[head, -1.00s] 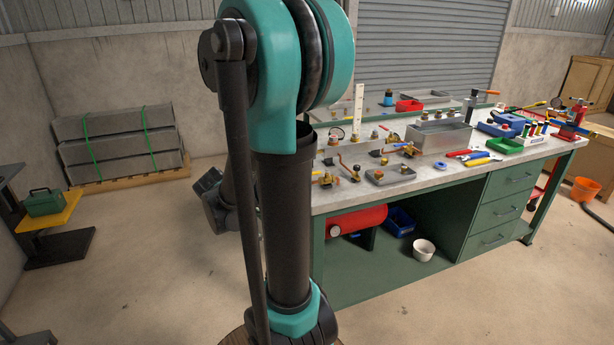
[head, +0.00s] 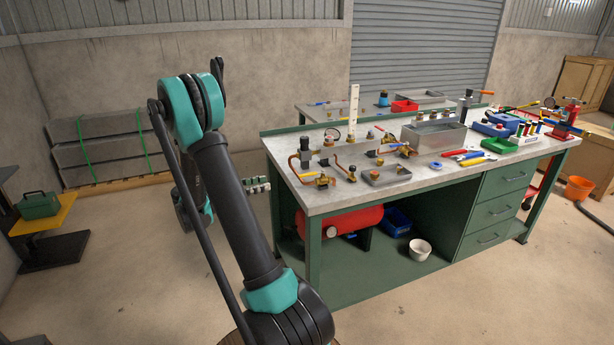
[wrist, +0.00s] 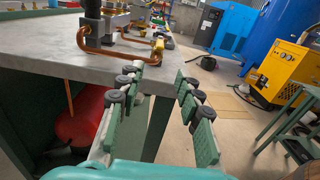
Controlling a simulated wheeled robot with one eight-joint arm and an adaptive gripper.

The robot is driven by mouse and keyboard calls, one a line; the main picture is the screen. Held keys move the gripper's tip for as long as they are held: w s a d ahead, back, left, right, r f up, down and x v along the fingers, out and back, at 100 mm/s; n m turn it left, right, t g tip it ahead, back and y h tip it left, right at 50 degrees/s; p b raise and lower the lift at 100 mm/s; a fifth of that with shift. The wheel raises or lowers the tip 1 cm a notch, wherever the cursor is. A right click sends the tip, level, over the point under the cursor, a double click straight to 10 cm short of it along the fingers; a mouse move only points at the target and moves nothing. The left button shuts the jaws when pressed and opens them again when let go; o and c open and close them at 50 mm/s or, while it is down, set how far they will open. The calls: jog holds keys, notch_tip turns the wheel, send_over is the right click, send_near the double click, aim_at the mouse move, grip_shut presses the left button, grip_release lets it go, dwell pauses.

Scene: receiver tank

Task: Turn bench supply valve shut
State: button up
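A brass valve (head: 322,181) sits near the front left corner of the workbench top, joined to a bent copper pipe (head: 294,170). In the wrist view the brass valve (wrist: 157,48) and the copper pipe (wrist: 100,50) show at the bench edge, beyond my fingers. Other brass fittings stand nearby, and I cannot tell for sure which one is the bench supply valve. My gripper (head: 258,184) is beside the bench's left end, apart from the valve. In the wrist view my gripper (wrist: 160,75) has its two fingers spread with nothing between them.
The workbench top (head: 340,203) holds a metal tray (head: 384,176), a grey box (head: 433,134) and several tools. A red tank (head: 352,221) lies underneath. A yellow machine (wrist: 280,75) and a green stand (wrist: 290,120) are at the right in the wrist view.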

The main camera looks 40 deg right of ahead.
aim_at(317, 173)
jog(key=x, duration=1.7)
jog(key=shift+s+d, duration=0.15)
jog(key=shift+c, duration=0.4)
grip_shut()
